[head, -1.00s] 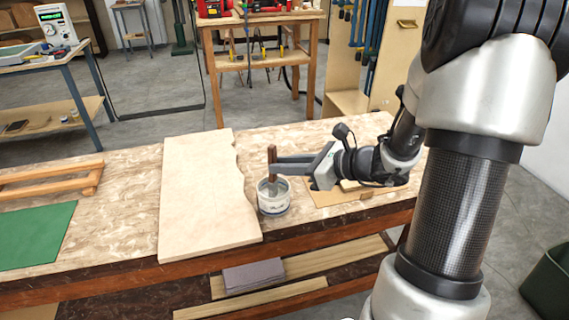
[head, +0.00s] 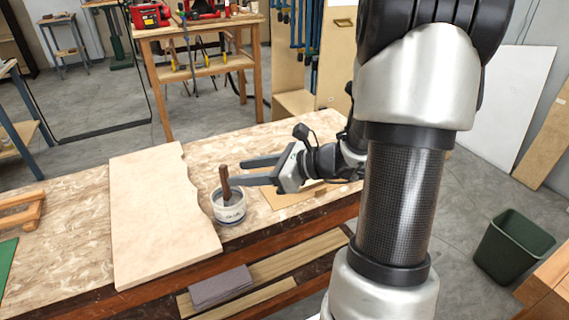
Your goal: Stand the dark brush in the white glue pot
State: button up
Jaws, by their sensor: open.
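The white glue pot (head: 230,213) stands on the workbench (head: 80,190), close to the front edge and just right of a pale board. The dark brush (head: 225,182) is in the pot, its brown handle rising above the rim and tilted slightly left. The brush's lower end is hidden inside the pot. My gripper (head: 245,171) is to the right of the handle, its two fingers spread and pointing left. The fingertips look clear of the handle, with nothing between them.
The pale board (head: 155,215) with a wavy edge lies left of the pot. A flat tan sheet (head: 283,196) lies under my gripper. A wooden frame (head: 22,210) and a green mat (head: 6,258) are at far left. A green bin (head: 512,245) stands on the floor at right.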

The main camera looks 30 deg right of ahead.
jog(key=p+v, duration=0.2)
jog(key=v, duration=1.2)
